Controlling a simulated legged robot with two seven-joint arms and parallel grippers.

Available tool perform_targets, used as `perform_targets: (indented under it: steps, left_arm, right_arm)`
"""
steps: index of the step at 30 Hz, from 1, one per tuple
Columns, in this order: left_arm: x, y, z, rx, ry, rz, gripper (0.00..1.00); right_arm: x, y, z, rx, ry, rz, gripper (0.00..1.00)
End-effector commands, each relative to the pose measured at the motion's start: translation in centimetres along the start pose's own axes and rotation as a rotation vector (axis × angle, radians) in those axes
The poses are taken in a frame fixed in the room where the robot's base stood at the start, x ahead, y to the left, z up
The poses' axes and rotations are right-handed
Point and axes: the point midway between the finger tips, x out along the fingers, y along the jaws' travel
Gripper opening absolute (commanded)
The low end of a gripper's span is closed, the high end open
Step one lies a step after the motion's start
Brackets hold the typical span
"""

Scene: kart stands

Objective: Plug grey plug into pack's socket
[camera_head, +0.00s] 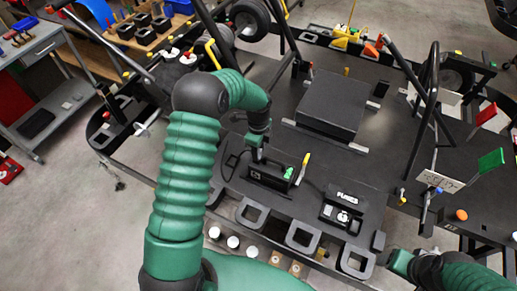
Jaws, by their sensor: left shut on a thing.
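My left arm comes in from the lower left and bends down at its elbow. My left gripper (257,157) points down at the left part of a small black box (268,181), which looks like the pack. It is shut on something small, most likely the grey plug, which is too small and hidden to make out. I cannot tell whether it touches the socket. A green piece (288,173) and a yellow piece (303,167) stand at the box's right end. My right arm shows at the lower right; its gripper (381,258) is small and unclear.
A large black box (334,103) stands on the black kart floor behind. A black unit marked "FUSES" (343,211) lies to the right. Dark upright bars (430,105) and a green flag (491,160) rise at right. A grey workbench (45,85) stands at far left.

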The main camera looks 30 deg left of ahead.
Motion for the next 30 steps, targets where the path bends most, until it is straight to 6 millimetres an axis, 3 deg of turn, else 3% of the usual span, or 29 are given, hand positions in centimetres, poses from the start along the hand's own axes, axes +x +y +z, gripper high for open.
perform_targets:
  steps: [5,6,11,23,26,30]
  left_arm:
    - [0.5,0.0,0.0,0.0,0.0,0.0,0.0]
    - [0.4,0.0,0.0,0.0,0.0,-0.001,0.34]
    - [0.4,0.0,0.0,0.0,0.0,-0.001,0.55]
    - [-0.4,-0.1,0.0,-0.001,0.0,-0.002,0.56]
    - [-2.1,-0.1,0.1,-0.002,-0.001,-0.005,0.56]
    - [-6.1,-0.2,0.1,-0.002,-0.001,-0.008,0.56]
  right_arm:
    - [0.3,0.0,0.1,0.0,0.0,0.0,0.67]
    - [0.2,0.0,0.1,0.0,0.0,0.0,0.67]
    - [0.2,0.0,0.1,0.0,0.0,0.0,0.67]
    - [0.5,0.0,0.1,0.0,0.0,0.0,0.67]
    - [1.1,0.0,0.2,0.0,0.0,0.0,0.67]
    - [2.0,0.0,0.5,0.0,0.0,0.0,0.67]
